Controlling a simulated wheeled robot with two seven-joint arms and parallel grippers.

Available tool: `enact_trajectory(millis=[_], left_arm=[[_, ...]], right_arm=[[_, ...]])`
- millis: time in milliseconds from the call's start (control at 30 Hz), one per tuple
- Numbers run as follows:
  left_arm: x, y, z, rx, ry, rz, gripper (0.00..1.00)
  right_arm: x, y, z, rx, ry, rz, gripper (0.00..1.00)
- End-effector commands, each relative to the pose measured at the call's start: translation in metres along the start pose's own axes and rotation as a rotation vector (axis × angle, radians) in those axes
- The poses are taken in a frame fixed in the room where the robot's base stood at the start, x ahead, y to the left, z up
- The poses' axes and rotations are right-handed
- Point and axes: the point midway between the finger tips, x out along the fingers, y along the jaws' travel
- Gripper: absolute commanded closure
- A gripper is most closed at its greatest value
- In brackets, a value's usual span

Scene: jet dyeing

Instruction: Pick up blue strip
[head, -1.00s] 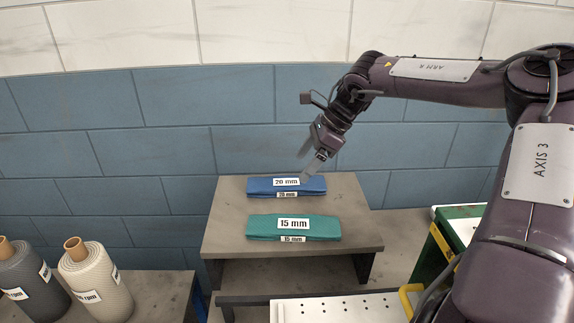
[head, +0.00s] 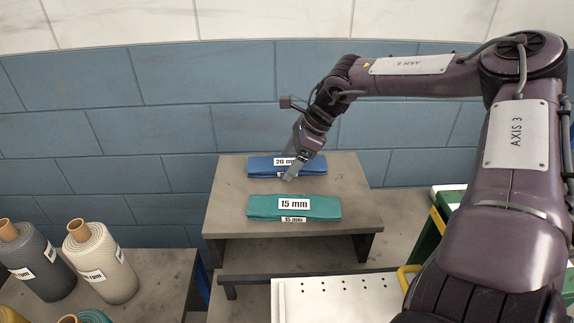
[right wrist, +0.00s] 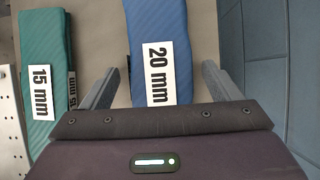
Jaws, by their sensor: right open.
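The blue strip (head: 258,167) is a folded bundle with a white "20 mm" label, lying at the back of the raised grey stand. My right gripper (head: 289,168) is over its front right part in the head view and hides some of it. In the right wrist view, the blue strip (right wrist: 157,40) runs between the two open fingers of my right gripper (right wrist: 161,82), with a gap on each side. Contact cannot be told. My left gripper is not in view.
A green "15 mm" strip (head: 265,206) lies in front of the blue one on the same stand (head: 225,195). A tiled wall (head: 150,120) rises close behind. Fabric rolls (head: 100,262) stand on a lower table at left. A white perforated panel (head: 335,300) is in front.

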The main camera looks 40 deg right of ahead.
Motion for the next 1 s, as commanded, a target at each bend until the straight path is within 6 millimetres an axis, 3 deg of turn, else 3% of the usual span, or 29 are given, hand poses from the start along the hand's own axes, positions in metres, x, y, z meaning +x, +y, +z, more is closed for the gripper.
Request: enact_trajectory(millis=[100,500,833,1000], left_arm=[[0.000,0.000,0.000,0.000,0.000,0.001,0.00],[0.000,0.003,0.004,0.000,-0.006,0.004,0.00],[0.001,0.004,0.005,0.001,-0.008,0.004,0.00],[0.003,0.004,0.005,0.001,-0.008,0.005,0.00]], right_arm=[[0.000,0.000,0.000,0.000,0.000,0.000,0.16],[0.000,0.000,0.000,0.001,0.000,0.000,0.69],[-0.004,-0.001,0.002,-0.001,-0.001,-0.001,0.69],[-0.018,-0.001,0.011,-0.002,-0.002,-0.003,0.69]])
